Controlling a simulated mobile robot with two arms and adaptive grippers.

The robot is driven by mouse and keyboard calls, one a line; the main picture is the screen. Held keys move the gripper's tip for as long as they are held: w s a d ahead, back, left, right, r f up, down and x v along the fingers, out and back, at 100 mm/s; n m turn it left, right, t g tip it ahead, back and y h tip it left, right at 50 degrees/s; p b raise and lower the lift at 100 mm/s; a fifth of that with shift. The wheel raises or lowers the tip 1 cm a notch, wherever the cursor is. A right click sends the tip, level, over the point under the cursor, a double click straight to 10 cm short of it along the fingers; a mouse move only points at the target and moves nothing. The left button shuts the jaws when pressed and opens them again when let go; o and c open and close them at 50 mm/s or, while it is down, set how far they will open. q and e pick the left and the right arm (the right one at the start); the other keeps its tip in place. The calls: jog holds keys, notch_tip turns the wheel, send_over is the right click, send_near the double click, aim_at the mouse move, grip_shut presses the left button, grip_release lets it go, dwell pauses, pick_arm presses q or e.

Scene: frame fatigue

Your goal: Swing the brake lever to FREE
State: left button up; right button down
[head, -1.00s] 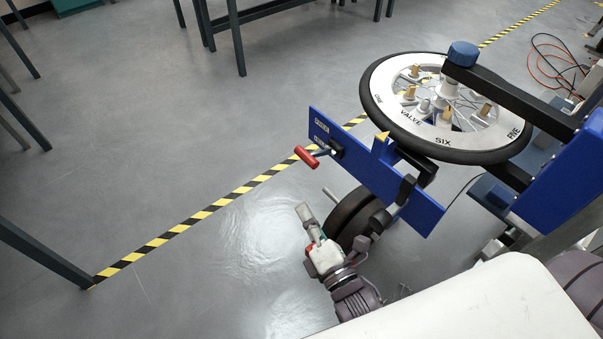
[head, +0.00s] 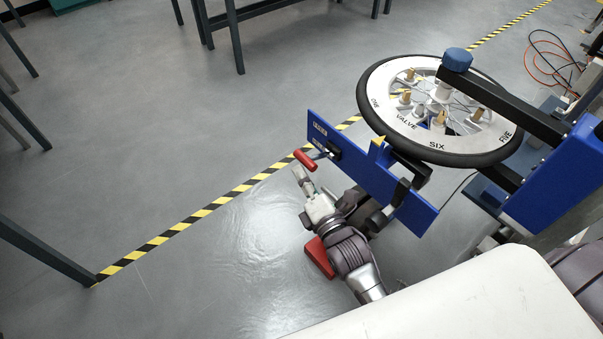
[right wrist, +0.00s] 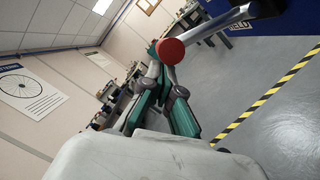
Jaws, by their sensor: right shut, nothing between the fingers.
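The brake lever (head: 306,160) has a red grip and a short metal arm. My right gripper (head: 298,175) is shut and empty, just below the red grip. In the right wrist view, the round red end of the lever (right wrist: 171,51) shows right at my fingertips; I cannot tell whether they touch. My left gripper is not in view.
A spoked wheel with a black tyre (head: 368,108) lies flat in a stand (head: 560,180) beyond the panel. A black arm (head: 515,98) reaches over it. Yellow-black floor tape (head: 200,213) runs past the panel.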

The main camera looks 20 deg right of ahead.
jog(key=r+p, duration=0.1)
jog(key=p, duration=0.1)
jog(key=r+m+p, duration=0.1)
jog(key=shift+w+d+r+p, duration=0.1)
jog(key=shift+d+r+p, duration=0.15)
jog(key=shift+d+p, duration=0.15)
